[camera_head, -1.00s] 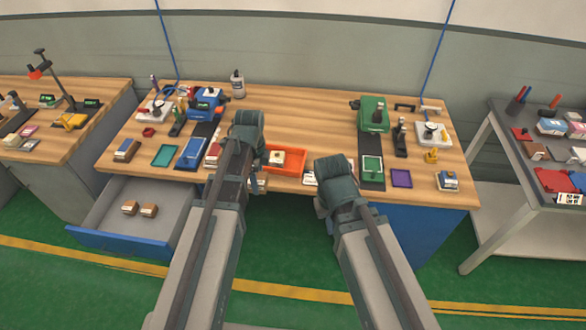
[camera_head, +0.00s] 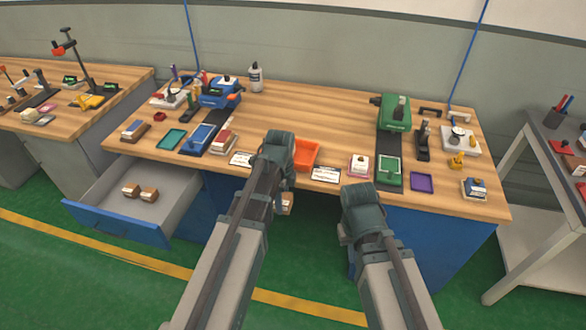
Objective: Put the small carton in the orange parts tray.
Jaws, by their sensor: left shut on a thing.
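The orange parts tray (camera_head: 306,155) is on the workbench near its front edge, partly hidden behind my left arm. The part of its inside that I see looks bare. My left gripper (camera_head: 287,197) points down in front of the bench edge, just below the tray in the picture. It is shut on a small brown and white carton (camera_head: 287,206), mostly hidden by the gripper. My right gripper (camera_head: 350,232) hangs in front of the bench to the right; its fingers are hidden behind its wrist.
White cards (camera_head: 326,174) and a pink-white box (camera_head: 358,165) lie near the tray. A green machine (camera_head: 394,112) and blue machine (camera_head: 218,93) stand farther back. The bench middle is clear.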

